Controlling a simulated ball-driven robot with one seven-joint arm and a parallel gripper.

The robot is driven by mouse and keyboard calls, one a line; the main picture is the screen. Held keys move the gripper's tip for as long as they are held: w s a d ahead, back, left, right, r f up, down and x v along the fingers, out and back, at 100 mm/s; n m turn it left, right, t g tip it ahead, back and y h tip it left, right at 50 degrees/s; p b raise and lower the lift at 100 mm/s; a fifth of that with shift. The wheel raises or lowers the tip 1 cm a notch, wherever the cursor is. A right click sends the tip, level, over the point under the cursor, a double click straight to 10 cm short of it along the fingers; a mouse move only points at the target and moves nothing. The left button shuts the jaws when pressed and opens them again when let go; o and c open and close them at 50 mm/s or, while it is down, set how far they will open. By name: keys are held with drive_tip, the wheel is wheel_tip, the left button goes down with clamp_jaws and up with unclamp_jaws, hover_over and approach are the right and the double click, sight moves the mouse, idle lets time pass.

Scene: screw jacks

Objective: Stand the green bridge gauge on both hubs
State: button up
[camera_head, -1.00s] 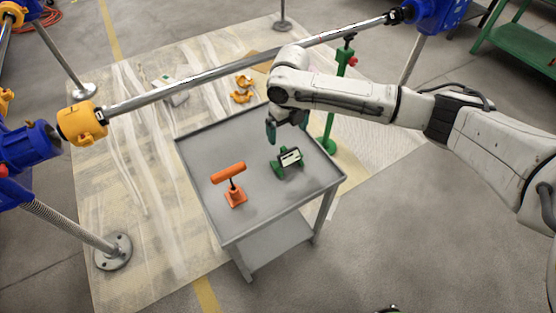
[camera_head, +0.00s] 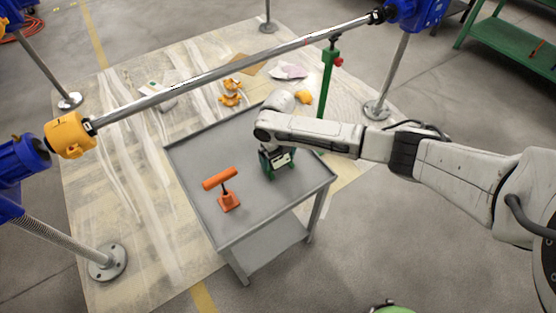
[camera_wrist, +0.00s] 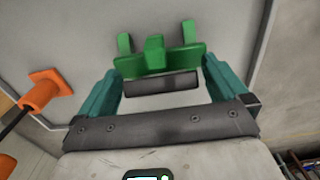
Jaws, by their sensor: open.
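The green bridge gauge (camera_head: 283,164) stands on the grey cart's top, partly hidden by my arm in the head view. In the wrist view, the gauge (camera_wrist: 153,57) shows a green crossbar, a middle block and two upright lugs, with a dark bar below. My gripper (camera_wrist: 160,72) is open, its teal fingers apart either side of the dark bar; I cannot tell if they touch it. In the head view, my gripper (camera_head: 267,158) is down at the gauge. A yellow coupling (camera_head: 70,134) and a black coupling (camera_head: 378,16) end the long shaft; which parts are the hubs is unclear.
An orange T-handled tool (camera_head: 228,200) stands on the cart (camera_head: 245,222), left of the gauge; it also shows in the wrist view (camera_wrist: 42,92). The shaft (camera_head: 230,68) spans behind the cart. A green stand (camera_head: 328,75) supports it. Orange-yellow pieces (camera_head: 231,92) lie on the floor sheet.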

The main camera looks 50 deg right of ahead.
drive_tip(key=c, duration=1.2)
drive_tip(key=shift+o, duration=0.2)
drive_tip(key=shift+r, duration=0.1)
